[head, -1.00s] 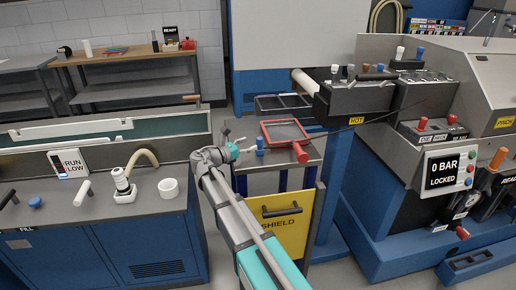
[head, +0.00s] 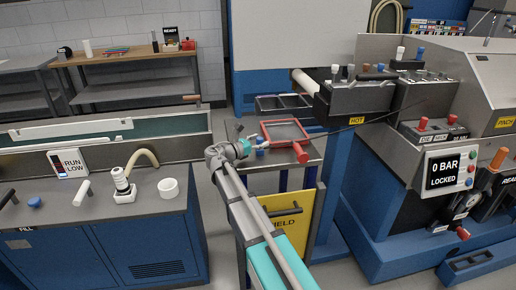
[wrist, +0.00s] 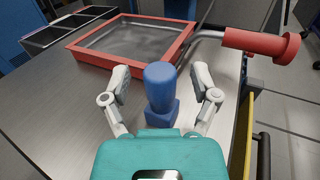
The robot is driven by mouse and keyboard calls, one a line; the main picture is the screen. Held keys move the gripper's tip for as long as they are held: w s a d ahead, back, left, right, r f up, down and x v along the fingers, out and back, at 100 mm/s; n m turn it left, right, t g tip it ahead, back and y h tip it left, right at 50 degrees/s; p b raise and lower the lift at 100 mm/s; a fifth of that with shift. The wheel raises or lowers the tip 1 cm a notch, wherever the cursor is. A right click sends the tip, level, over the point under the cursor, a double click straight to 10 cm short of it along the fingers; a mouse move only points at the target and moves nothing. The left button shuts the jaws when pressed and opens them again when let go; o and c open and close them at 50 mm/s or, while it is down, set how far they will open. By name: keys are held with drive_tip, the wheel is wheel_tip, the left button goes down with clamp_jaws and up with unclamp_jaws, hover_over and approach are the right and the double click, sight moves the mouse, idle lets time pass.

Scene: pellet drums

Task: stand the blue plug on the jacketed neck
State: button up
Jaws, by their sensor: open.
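The blue plug (wrist: 160,88) stands upright on the grey metal cart top (wrist: 60,115), with a rounded head above a squarer foot. My gripper (wrist: 160,75) is open, with one finger on each side of the plug and a visible gap to each. In the head view my gripper (head: 249,147) is over the left part of the cart and partly hides the plug (head: 261,150). I cannot tell for sure which part is the jacketed neck; a white ribbed upright fitting (head: 121,180) stands on the left counter.
A red-rimmed tray (wrist: 85,56) with a red handle (wrist: 262,43) lies just beyond the plug. A dark divided bin (head: 284,104) is behind it. A white ring (head: 168,188) and a blue knob (head: 36,202) are on the left counter. The machine stands right.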

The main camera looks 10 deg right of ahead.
clamp_jaws()
idle(0.4)
drive_tip(key=shift+r, duration=0.2)
drive_tip(key=shift+r+p, duration=0.75)
drive_tip(key=shift+p, duration=0.2)
drive_tip(key=s+a+r+p, duration=0.8)
drive_tip(key=s+r+p, duration=0.3)
drive_tip(key=shift+s, duration=0.2)
drive_tip(key=shift+a, duration=0.1)
